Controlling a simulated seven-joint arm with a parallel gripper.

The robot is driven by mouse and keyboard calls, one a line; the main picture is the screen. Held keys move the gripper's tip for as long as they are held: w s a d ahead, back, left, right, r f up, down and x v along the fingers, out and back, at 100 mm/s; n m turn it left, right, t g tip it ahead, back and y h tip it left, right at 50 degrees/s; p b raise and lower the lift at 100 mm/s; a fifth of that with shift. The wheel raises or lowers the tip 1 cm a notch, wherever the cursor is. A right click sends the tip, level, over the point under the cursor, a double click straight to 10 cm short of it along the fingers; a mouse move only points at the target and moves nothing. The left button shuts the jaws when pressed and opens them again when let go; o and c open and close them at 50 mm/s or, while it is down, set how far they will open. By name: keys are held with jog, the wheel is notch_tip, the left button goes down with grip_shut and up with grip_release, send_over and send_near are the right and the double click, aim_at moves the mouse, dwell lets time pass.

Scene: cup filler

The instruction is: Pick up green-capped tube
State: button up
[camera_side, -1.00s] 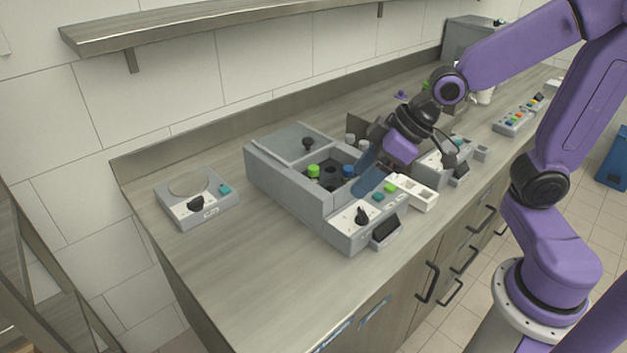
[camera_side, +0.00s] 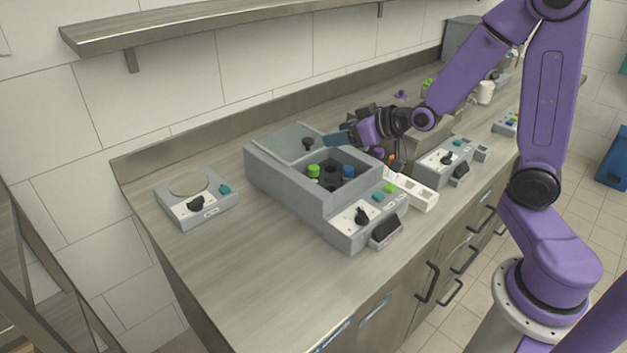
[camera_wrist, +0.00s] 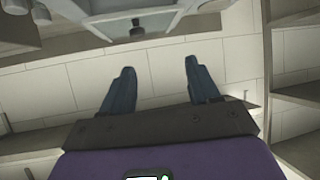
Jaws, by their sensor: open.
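A green cap (camera_side: 313,171) shows inside the open well of the grey box machine (camera_side: 290,190) in the side view, beside a black rotor part (camera_side: 331,173). The tube's body under the cap is hidden. A blue cap (camera_side: 348,171) is on the other side of the rotor. My gripper (camera_side: 330,140) is above the back part of the machine, roughly level, with its fingers pointing left. It is apart from the green cap. In the wrist view the two blue fingers (camera_wrist: 160,68) are spread with nothing between them; the green cap is not visible there.
A white rack (camera_side: 415,193) stands to the right of the machine. A small device with a round recess (camera_side: 196,203) sits at left. The counter's front left is clear.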

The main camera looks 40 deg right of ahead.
send_near(318, 170)
jog(key=x, duration=0.3)
jog(key=shift+x, duration=0.95)
jog(key=shift+x, duration=2.65)
jog(key=c, duration=1.1)
